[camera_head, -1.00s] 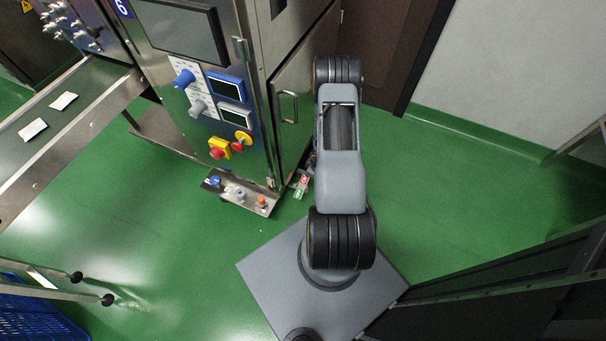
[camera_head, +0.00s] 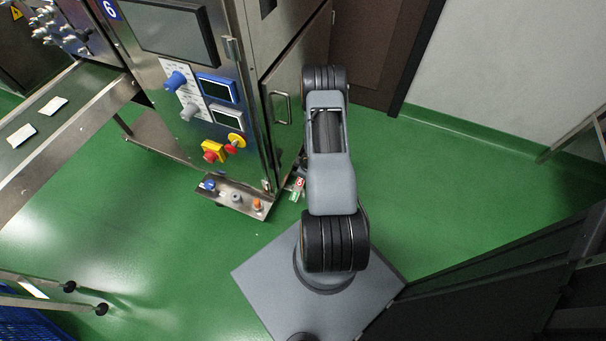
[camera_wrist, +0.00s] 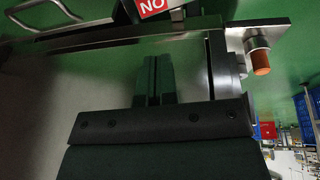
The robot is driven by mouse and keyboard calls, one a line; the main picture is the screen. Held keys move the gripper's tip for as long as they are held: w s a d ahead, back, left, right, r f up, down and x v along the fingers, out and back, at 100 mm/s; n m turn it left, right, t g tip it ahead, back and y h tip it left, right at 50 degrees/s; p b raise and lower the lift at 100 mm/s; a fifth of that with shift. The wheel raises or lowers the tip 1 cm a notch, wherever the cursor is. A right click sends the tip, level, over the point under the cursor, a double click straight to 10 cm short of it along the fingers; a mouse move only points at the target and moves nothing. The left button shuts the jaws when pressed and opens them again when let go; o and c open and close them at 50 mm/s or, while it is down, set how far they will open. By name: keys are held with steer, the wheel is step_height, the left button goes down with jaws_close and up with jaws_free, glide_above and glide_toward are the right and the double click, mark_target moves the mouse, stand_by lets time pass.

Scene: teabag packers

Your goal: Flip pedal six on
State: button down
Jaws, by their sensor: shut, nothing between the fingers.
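Pedal six (camera_head: 297,188) shows in the head view as a small red and green labelled piece on the floor, beside the foot of the steel machine (camera_head: 250,150). In the wrist view a red plate (camera_wrist: 153,6) with white letters reading "NO" in this picture, possibly upside-down "ON", is at the top edge, cut off by the frame. My gripper (camera_wrist: 153,62) is shut and empty, with its fingertips below the red plate in the picture. I cannot tell whether they touch. My arm hides the gripper in the head view.
A steel bracket (camera_head: 222,193) with blue, grey and orange buttons juts from the machine's foot. The orange button (camera_wrist: 258,62) is close on the right in the wrist view. A conveyor (camera_head: 75,115) stands at left. Green floor is free right of my arm.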

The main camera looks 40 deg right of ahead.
steer(key=b, duration=0.3)
glide_toward(299, 181)
steer(key=x, duration=0.5)
steer(key=shift+a, duration=0.3)
steer(key=shift+w+d+f+b, duration=0.25)
steer(key=shift+f+b, duration=0.25)
steer(key=shift+f, duration=0.15)
